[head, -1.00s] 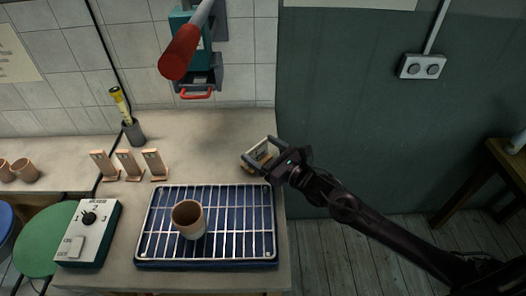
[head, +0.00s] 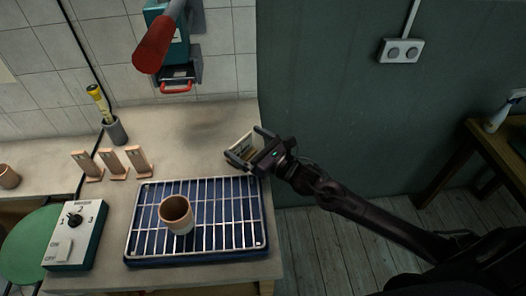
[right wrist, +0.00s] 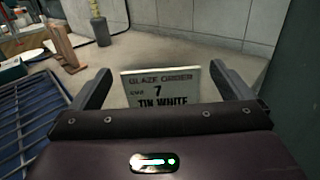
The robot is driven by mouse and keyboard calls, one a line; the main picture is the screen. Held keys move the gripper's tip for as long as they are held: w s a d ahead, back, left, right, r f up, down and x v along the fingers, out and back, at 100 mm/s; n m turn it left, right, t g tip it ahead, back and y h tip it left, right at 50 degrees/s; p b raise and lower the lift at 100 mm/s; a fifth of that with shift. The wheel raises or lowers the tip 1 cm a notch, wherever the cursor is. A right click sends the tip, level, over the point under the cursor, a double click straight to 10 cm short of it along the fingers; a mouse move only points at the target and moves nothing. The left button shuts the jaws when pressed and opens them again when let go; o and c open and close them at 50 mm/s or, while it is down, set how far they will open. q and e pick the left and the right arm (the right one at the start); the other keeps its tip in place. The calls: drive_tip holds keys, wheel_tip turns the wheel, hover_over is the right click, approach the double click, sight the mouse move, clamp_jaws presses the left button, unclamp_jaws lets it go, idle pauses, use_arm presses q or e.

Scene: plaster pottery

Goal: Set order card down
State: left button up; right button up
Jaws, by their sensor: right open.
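The order card (right wrist: 157,90) stands in the right wrist view, a pale card reading "GLAZE ORDER", "7" and "TIN WHITE". It stands tilted between the fingers of my right gripper (right wrist: 163,88), which are spread wide with a gap on each side of the card. In the head view the card (head: 241,146) is on the counter's right part, behind the rack, and the right gripper (head: 250,147) reaches it from the right. The gripper partly hides its base. My left gripper is out of view.
A blue tray with a wire rack (head: 146,222) holds a brown and white cup (head: 175,212). Several wooden stands (head: 113,164), a dark pot with a yellow-handled tool (head: 115,131) and a control box (head: 75,237) stand to the left. The counter (head: 190,135) behind the rack is clear.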

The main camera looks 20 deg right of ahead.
drive_tip(key=b+v, duration=0.1)
drive_tip(key=v, duration=1)
drive_tip(key=shift+s+d+b, duration=0.15)
drive_tip(key=shift+s+b, duration=0.2)
